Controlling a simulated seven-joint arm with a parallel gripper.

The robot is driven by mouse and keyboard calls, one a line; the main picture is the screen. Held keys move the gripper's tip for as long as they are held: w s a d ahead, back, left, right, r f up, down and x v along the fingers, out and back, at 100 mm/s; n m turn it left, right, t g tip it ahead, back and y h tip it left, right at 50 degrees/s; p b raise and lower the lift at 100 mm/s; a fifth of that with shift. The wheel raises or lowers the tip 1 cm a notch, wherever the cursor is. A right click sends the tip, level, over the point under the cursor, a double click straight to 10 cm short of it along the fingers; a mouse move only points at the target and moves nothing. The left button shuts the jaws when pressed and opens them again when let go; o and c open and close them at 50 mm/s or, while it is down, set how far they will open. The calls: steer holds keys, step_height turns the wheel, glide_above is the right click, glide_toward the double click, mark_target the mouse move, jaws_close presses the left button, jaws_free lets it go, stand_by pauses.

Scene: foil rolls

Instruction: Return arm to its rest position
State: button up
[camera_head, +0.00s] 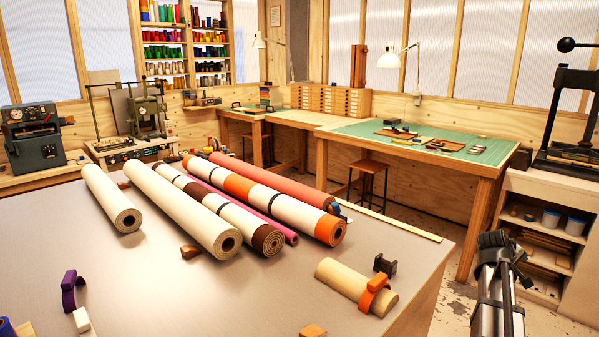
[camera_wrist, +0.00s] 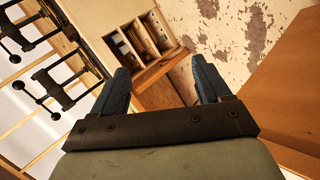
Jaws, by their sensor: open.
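My gripper (camera_wrist: 163,88) is open and empty in the wrist view, its two dark fingers spread apart with floor and furniture beyond them. In the head view my arm (camera_head: 499,285) stands at the lower right, off the table's right edge. My fingertips cannot be made out there. Several rolls lie side by side on the grey table (camera_head: 210,295), apart from my arm: cream rolls (camera_head: 180,208), a striped roll (camera_head: 265,200), a pink roll (camera_head: 291,238) and a red roll (camera_head: 275,182).
A half-round cream block (camera_head: 345,287) with an orange clip (camera_head: 372,293) and a dark holder (camera_head: 385,265) sit near the table's right edge. A purple clip (camera_head: 70,291) lies front left. A shelf unit (camera_head: 545,235) and a green-topped bench (camera_head: 420,140) stand beyond my arm.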

steer(key=s+d+f+g, duration=0.1)
steer(key=s+f+g, duration=0.1)
steer(key=s+f, duration=0.55)
steer(key=s+a+f+m+g+y, duration=0.1)
steer(key=s+a+f+y, duration=0.2)
steer(key=a+f, duration=1.1)
steer(key=s+a+f+g+y, duration=0.25)
steer(key=a+f, duration=0.75)
steer(key=f, duration=0.8)
steer(key=s+a+f+g+y, duration=0.1)
steer(key=s+a+f, duration=0.4)
steer(key=s, duration=0.5)
steer(key=s+a+f+m+g+y, duration=0.1)
steer(key=s+a+f+g, duration=0.1)
steer(key=s+a+f, duration=0.3)
steer(key=s+a+f+m+g+y, duration=0.1)
steer(key=s+a+f+g, duration=0.1)
steer(key=s+a+f, duration=0.4)
steer(key=s+a, duration=0.5)
steer(key=s, duration=0.4)
steer(key=shift+g, duration=0.35)
steer(key=shift+y, duration=0.25)
